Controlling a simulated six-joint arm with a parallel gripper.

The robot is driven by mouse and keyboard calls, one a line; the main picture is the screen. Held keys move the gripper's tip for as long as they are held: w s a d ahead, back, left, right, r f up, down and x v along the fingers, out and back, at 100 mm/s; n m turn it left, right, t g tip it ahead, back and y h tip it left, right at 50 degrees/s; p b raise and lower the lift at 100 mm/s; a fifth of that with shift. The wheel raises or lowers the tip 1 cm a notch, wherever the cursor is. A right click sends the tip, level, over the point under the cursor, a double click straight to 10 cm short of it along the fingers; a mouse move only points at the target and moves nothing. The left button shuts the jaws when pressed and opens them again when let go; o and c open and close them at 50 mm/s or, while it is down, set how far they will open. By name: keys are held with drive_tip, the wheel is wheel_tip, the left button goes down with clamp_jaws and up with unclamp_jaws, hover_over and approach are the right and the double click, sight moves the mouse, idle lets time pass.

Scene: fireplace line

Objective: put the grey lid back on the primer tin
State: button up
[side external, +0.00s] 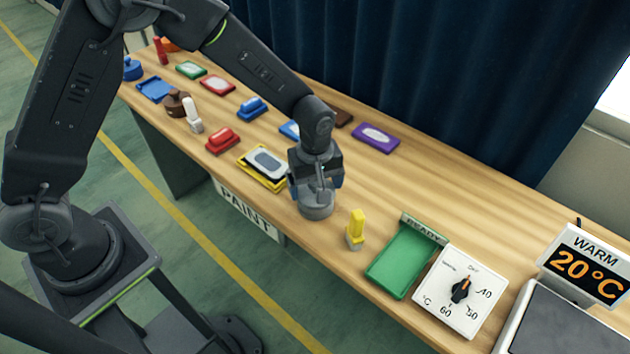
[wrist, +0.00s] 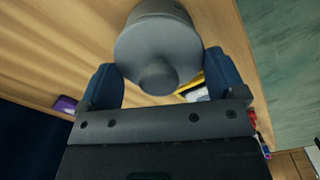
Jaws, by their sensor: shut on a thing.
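The grey lid (wrist: 150,40) is a round disc with a knob, seen from above in the wrist view. My gripper (wrist: 160,78) has its two blue fingers on either side of the knob and is shut on the lid. In the side view my gripper (side external: 316,182) points down at the table's front half. The primer tin (side external: 317,208) is a short grey cylinder right below it. The lid appears over the tin, but I cannot tell whether it is seated or slightly above. My gripper hides much of the join in the side view.
A yellow stamp-like piece (side external: 356,230) stands just right of the tin, and a yellow tray with a grey-white pad (side external: 265,165) lies to its left. A green tray (side external: 403,262) and a dial box (side external: 461,292) are further right.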

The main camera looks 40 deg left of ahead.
drive_tip(key=shift+f, duration=0.55)
drive_tip(key=o, duration=0.7)
drive_tip(key=shift+c, duration=0.2)
drive_tip(key=shift+r, duration=0.55)
drive_tip(key=shift+r, duration=3.5)
drive_tip(key=shift+r, duration=0.1)
wheel_tip(320, 180, up, 6)
drive_tip(key=m+t, duration=0.1)
drive_tip(key=m, duration=0.1)
hover_over(299, 188)
drive_tip(key=s+a+r+m+t, duration=0.3)
drive_tip(key=s+a+r+m, duration=0.3)
drive_tip(key=s+r, duration=0.4)
drive_tip(key=s+a+r+m+t, duration=0.1)
drive_tip(key=s+m, duration=0.3)
drive_tip(key=s, duration=0.4)
drive_tip(key=shift+s+a+r+t, duration=0.2)
drive_tip(key=shift+a+r+t, duration=0.1)
drive_tip(key=shift+a, duration=0.5)
